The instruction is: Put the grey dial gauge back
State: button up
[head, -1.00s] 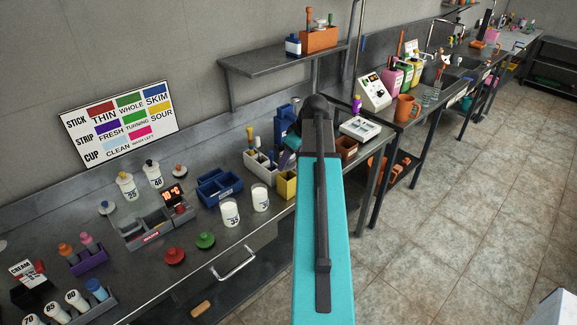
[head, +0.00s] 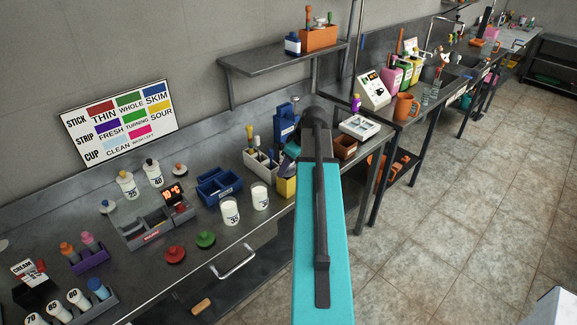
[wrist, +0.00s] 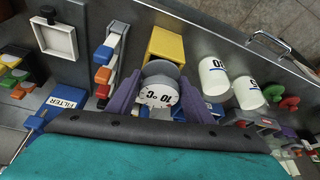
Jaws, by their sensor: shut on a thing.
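The grey dial gauge (wrist: 158,94) shows in the wrist view, with a round white face and a grey body. My gripper (wrist: 160,84) has its purple fingers on either side of it and is shut on it. An open yellow box (wrist: 166,46) is just beyond the gauge in the wrist view. In the head view my gripper (head: 284,168) is mostly hidden behind my arm, just above the yellow box (head: 287,187). The gauge cannot be made out in the head view. Whether it touches the box is unclear.
Two white cups (head: 231,212) (head: 260,197) stand near the yellow box. A pale divided rack (head: 262,163) and a blue tray (head: 219,187) stand to its left. A blue FILTER box (head: 286,122) is behind. Red (head: 175,255) and green (head: 206,239) lids lie near the bench front.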

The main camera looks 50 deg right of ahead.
jog(key=shift+s+a+f, duration=0.1)
jog(key=shift+f, duration=0.3)
jog(key=o, duration=1.1)
jog(key=shift+o, duration=0.2)
jog(key=shift+f, duration=0.15)
jog(key=shift+s+a, duration=0.1)
jog(key=shift+r, duration=0.7)
jog(key=b+v, duration=0.2)
jog(key=v, duration=1)
jog(key=shift+w+b, duration=0.3)
jog(key=shift+b, duration=0.1)
jog(key=shift+r, duration=0.15)
jog(key=shift+s, duration=0.1)
